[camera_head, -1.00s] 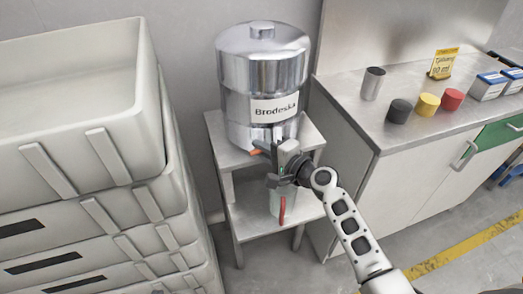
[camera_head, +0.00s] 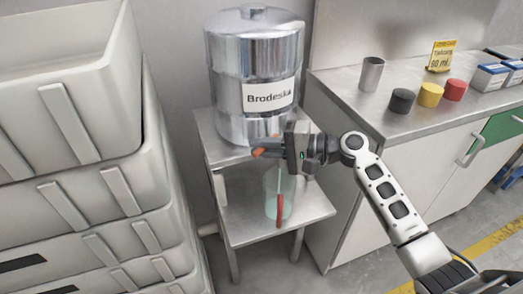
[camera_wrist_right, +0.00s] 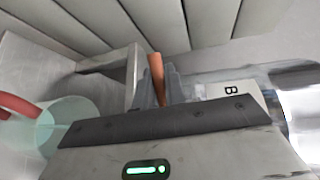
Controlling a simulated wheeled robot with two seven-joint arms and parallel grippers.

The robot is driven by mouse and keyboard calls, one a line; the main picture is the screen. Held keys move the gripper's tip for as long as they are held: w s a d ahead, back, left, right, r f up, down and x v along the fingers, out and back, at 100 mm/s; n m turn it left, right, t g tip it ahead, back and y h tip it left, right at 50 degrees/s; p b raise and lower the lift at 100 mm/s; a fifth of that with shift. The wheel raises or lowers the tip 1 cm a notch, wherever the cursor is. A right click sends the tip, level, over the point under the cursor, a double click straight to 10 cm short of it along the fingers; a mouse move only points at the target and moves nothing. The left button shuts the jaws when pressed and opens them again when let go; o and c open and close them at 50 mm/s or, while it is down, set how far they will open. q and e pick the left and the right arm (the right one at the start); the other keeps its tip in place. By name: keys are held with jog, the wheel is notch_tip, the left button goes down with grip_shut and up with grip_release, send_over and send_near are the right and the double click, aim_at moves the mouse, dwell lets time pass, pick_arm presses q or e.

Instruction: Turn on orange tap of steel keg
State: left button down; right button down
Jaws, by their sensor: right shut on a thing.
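The steel keg (camera_head: 254,70), labelled "Brodeska", stands upright on the top of a small metal stand. Its orange tap (camera_head: 258,152) sticks out low at the front. My right gripper (camera_head: 269,149) is at the tap, shut on its orange handle, which also shows between the fingers in the right wrist view (camera_wrist_right: 157,72). The tap's body is mostly hidden by the gripper. A clear jug (camera_head: 271,207) with a red handle stands on the lower shelf below. A thin pale line, like a stream, runs down into the jug. My left gripper is not in view.
Stacked grey crates (camera_head: 95,190) rise close on the left. A steel counter (camera_head: 350,100) on the right holds a metal cup (camera_head: 371,75), black, yellow and red containers, a yellow sign and boxes. Open floor lies in front of the stand (camera_head: 240,228).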

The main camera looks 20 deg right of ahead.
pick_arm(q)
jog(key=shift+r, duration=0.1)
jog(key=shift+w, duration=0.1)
pick_arm(e)
jog(key=c, duration=1.5)
grip_release()
jog(key=shift+o, duration=0.2)
jog(key=shift+d, duration=0.15)
pick_arm(q)
jog(key=shift+b, duration=0.5)
pick_arm(e)
jog(key=v, duration=1.5)
jog(key=shift+s+d, duration=0.25)
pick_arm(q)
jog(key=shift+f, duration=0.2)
pick_arm(e)
jog(key=shift+r, duration=0.1)
